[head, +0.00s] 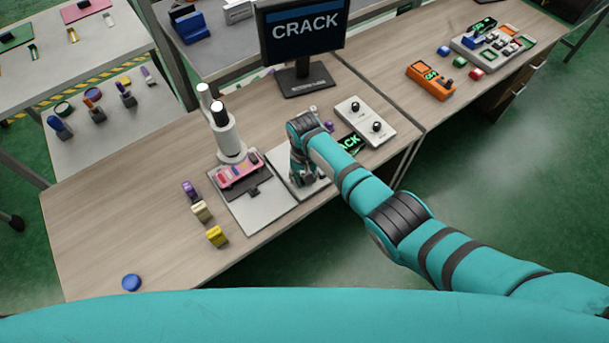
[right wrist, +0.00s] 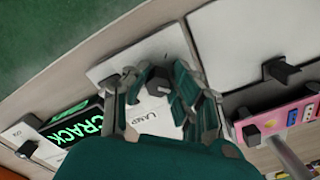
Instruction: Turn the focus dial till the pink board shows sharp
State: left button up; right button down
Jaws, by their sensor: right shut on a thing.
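The pink board (head: 240,174) lies on a grey plate under a white microscope-like column (head: 228,135). It also shows at the right of the right wrist view (right wrist: 280,118). The monitor (head: 303,32) shows CRACK in legible pale letters. My right gripper (head: 308,178) is over a white panel, right of the pink board. In the right wrist view its fingers (right wrist: 157,84) are shut around a dark knob (right wrist: 160,97) on that panel (right wrist: 108,66). Lettering beside the knob seems to read LAMP. I cannot tell which knob is the focus dial. My left gripper is out of view.
A white box with two black knobs (head: 358,118) and a green CRACK display (head: 350,143) stand right of my right gripper. Purple, cream and yellow (head: 217,236) blocks stand left of the plate. A blue disc (head: 132,282) lies near the front edge. The bench's left part is clear.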

jog(key=shift+w+r, duration=0.1)
dwell(0.4)
jog(key=c, duration=1.1)
grip_release()
jog(key=shift+r, duration=0.1)
notch_tip(320, 180, up, 12)
jog(key=shift+f, duration=0.1)
